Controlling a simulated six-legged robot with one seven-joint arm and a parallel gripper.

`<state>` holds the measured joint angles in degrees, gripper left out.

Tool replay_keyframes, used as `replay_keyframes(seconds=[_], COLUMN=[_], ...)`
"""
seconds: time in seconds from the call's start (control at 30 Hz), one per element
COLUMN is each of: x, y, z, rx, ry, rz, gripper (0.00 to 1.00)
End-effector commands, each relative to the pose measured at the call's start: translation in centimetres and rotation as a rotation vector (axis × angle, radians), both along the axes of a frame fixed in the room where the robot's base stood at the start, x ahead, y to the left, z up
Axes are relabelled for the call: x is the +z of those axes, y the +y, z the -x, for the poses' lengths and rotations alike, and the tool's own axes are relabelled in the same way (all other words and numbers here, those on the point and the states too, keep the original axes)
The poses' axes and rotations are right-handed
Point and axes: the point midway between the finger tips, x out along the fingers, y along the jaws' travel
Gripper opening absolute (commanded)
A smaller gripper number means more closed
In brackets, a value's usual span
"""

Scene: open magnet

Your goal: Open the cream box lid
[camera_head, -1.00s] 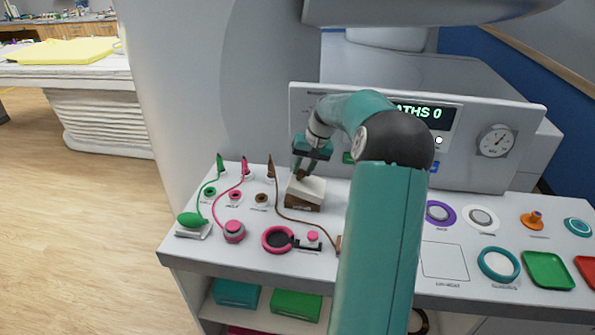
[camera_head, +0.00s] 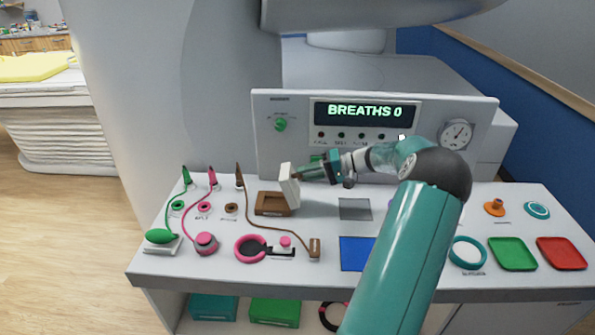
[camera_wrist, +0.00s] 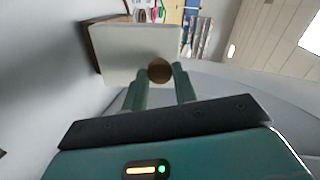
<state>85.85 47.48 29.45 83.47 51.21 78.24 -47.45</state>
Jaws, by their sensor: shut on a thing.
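The cream lid (camera_head: 289,186) stands tilted up, nearly upright, at the right side of the brown box base (camera_head: 271,204) in the head view. The base's dark inside shows. My gripper (camera_head: 300,176) is at the lid's right face, shut on its small knob. In the wrist view the cream lid (camera_wrist: 135,52) fills the area beyond the fingers, and the round brown knob (camera_wrist: 160,70) sits between the fingertips of my gripper (camera_wrist: 162,76). A brown strip of the box shows at the lid's left edge.
A grey square (camera_head: 355,209) and a blue square (camera_head: 356,253) lie right of the box. Corded green, pink and brown items stand left, with a pink ring (camera_head: 251,248) in front. A panel (camera_head: 375,135) reading "BREATHS 0" stands behind.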

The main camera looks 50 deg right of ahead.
Motion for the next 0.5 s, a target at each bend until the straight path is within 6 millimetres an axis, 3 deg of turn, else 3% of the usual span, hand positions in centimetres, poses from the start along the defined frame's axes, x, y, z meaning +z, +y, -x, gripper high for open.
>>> replay_keyframes(seconds=[0.3, 0.5], x=[-1.6, -2.4], y=[-1.7, -2.2], z=[2.1, 2.8], rx=[-0.001, 0.001], ry=[-0.205, -0.232], rz=[-0.16, -0.18], gripper=[0.0, 0.0])
